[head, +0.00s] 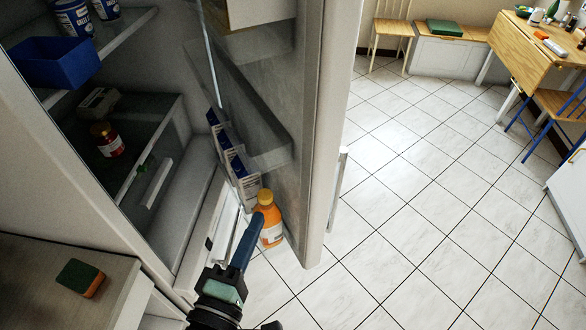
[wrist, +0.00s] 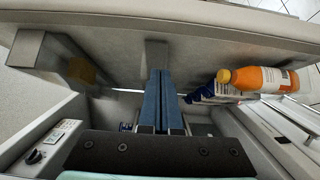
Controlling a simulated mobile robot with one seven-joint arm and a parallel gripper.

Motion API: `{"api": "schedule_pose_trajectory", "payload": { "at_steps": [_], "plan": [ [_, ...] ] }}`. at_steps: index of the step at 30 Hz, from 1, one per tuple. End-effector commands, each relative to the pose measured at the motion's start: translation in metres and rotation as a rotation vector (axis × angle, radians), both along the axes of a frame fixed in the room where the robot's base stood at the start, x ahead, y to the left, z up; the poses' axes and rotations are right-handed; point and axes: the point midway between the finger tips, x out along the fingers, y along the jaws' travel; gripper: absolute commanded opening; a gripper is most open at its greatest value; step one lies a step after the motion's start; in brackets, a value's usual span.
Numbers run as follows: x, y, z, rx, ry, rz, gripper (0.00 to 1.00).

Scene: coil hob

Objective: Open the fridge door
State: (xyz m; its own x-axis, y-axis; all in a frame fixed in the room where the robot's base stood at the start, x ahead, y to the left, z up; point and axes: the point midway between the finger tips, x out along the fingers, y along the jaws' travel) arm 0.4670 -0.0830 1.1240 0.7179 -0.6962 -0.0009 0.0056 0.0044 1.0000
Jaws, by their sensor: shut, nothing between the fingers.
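The fridge door (head: 312,130) stands open in the head view, with its inner face and door shelves turned toward the fridge interior (head: 160,120). A pale upright bar, likely its handle (head: 338,188), shows on the outer side. My gripper (head: 257,217) is shut and empty, between the fridge body and the door's inner side, beside the orange bottle. In the wrist view my gripper (wrist: 160,73) shows as two blue fingers pressed together, pointing at the door's inner face (wrist: 130,45). I cannot tell whether the fingertips touch the door.
An orange bottle (head: 269,222) and several blue-and-white cartons (head: 240,168) stand in the door shelf. A blue bin (head: 55,62) and a red jar (head: 107,140) are inside. A sponge (head: 80,278) lies on the counter at left. Tiled floor (head: 420,200) right of the door is clear.

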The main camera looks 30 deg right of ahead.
Motion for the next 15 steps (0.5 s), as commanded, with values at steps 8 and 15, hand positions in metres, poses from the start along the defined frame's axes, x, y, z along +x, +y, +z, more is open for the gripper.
{"api": "schedule_pose_trajectory", "payload": {
  "at_steps": [8, 15],
  "plan": [
    [0.036, -0.037, 0.005, 0.0, -0.003, -0.005, 0.0],
    [0.07, -0.072, 0.005, 0.003, -0.004, -0.005, 0.0]
  ]
}}
